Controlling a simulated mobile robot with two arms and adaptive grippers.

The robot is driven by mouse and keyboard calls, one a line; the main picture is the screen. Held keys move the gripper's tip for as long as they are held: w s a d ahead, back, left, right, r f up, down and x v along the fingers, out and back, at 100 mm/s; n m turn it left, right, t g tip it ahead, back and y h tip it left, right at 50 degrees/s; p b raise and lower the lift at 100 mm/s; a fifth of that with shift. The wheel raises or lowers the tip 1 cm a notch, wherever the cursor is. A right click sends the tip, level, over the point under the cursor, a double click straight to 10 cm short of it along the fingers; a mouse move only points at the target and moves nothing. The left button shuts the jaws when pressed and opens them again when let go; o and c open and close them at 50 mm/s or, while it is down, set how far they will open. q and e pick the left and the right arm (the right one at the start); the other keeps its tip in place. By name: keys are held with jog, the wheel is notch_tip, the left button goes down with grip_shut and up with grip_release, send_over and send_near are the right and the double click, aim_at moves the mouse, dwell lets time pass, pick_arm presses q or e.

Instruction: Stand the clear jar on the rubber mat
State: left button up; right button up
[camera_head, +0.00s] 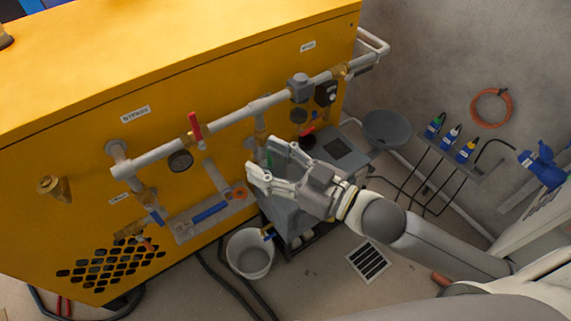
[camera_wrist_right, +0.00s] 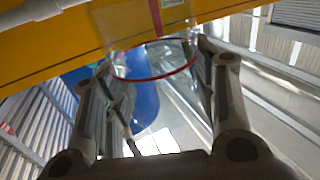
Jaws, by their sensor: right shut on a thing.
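The clear jar (camera_wrist_right: 178,52) shows in the right wrist view between my fingertips, see-through with a red ring around it. My right gripper (camera_wrist_right: 155,75) is shut on it. In the head view my right gripper (camera_head: 272,169) is in front of the yellow cabinet, above a grey stand, and the jar is hard to make out there. A dark square (camera_head: 338,147) lies on the grey top just right of and beyond the gripper; it may be the rubber mat, but I cannot tell. My left gripper is not in view.
The yellow cabinet (camera_head: 60,140) carries pipes, a red-handled valve (camera_head: 195,127) and a gauge (camera_head: 180,161). A white bucket (camera_head: 249,254) stands on the floor below. A grey bowl (camera_head: 387,128) and a shelf of small bottles (camera_head: 450,146) are to the right.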

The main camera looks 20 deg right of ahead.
aim_at(255, 154)
jog(key=shift+w+a+r+n+g+y, duration=0.25)
jog(key=shift+w+a+n+g+y, duration=0.2)
jog(key=shift+a+n+g+y, duration=0.35)
jog(key=shift+w+a+r+n+g+y, duration=0.3)
jog(key=shift+w+a+n+g+y, duration=0.25)
jog(key=shift+a+g, duration=0.4)
jog(key=shift+w+a+r+n+g+y, duration=0.3)
jog(key=shift+a+n+g+y, duration=0.25)
jog(key=shift+a+n+g, duration=0.3)
jog(key=shift+a, duration=0.1)
jog(key=shift+s+d+n+g+y, duration=0.1)
jog(key=shift+d+n+g+y, duration=0.3)
jog(key=shift+n+g, duration=0.4)
jog(key=shift+s+d+n+g+y, duration=0.1)
jog(key=shift+d+n+g+y, duration=0.3)
jog(key=shift+g, duration=0.6)
jog(key=shift+s+d+n+g, duration=0.15)
jog(key=shift+d+n+g, duration=0.3)
jog(key=shift+g, duration=0.35)
jog(key=shift+s+d+n+g, duration=0.2)
jog(key=shift+n+g, duration=0.35)
jog(key=shift+g, duration=0.25)
